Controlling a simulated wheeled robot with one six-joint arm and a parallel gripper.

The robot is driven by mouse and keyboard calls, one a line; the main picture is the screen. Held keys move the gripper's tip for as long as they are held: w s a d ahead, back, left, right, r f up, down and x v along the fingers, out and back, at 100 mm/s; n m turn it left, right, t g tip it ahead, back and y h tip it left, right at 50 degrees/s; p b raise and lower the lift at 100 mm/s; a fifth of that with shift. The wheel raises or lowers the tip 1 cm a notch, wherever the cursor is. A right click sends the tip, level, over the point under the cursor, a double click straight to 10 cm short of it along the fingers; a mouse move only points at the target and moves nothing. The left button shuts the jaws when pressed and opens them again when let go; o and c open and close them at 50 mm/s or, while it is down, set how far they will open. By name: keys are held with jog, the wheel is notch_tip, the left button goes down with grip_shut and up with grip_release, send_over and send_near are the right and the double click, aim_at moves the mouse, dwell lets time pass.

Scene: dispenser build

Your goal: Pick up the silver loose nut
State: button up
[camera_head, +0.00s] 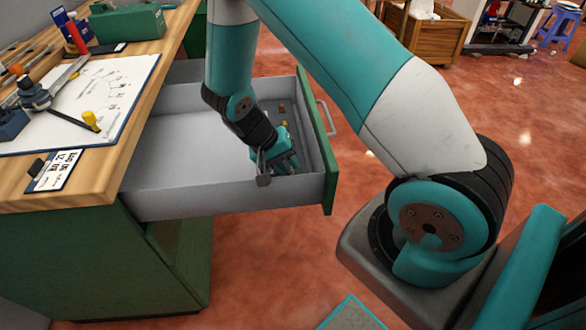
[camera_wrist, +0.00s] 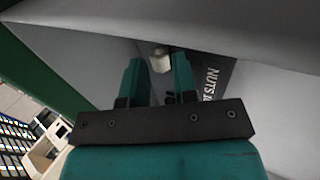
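The silver nut (camera_wrist: 160,58) shows in the wrist view as a small pale piece at the inner corner of the drawer. It lies between and just beyond my gripper's fingertips (camera_wrist: 157,68). The two teal fingers are apart, with a gap visible on both sides of the nut. In the head view my gripper (camera_head: 278,160) is down inside the open drawer (camera_head: 190,165), near its front. The nut cannot be made out in the head view, where my gripper covers that area.
The drawer's green front (camera_head: 318,140) and grey walls stand close around my gripper. A label reading "NUTS" (camera_wrist: 215,80) lies right of the fingers. Small copper-coloured pieces (camera_head: 283,107) lie farther back. The workbench (camera_head: 110,180) holds a drawing sheet and tools.

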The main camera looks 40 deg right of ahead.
jog(key=shift+s+d+f, duration=0.2)
jog(key=shift+d+f, duration=0.05)
jog(key=shift+f, duration=0.3)
grip_shut()
